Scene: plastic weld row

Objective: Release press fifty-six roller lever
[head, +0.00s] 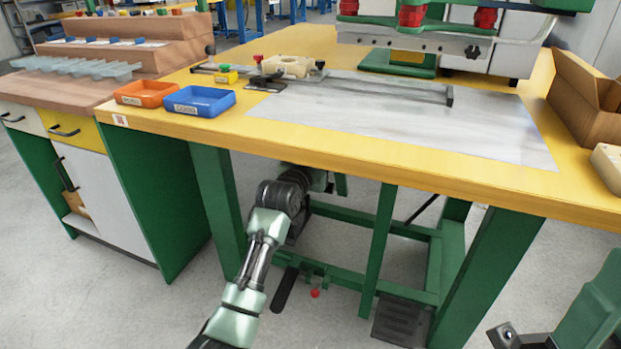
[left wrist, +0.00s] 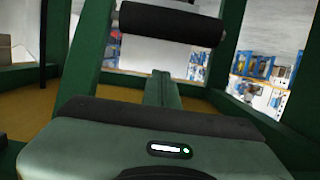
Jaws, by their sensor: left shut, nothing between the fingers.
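A black roller (left wrist: 172,24) on a green bracket shows at the top of the left wrist view; I take it to be the roller lever. My left gripper (left wrist: 165,122) fills the bottom of that view, a green housing with a black edge and a lit green dot. The roller is beyond it, with a visible gap between them. In the head view my left arm reaches under the front of the yellow table, and the gripper (head: 322,181) is partly hidden below the edge. Its fingertips are not clearly seen.
The yellow table (head: 330,140) carries a blue tray (head: 199,101), an orange tray (head: 146,94) and a press above. Green legs (head: 378,250) and crossbars, a red knob (head: 315,293) and a black pedal (head: 400,320) are below. Cardboard boxes (head: 590,100) stand at right.

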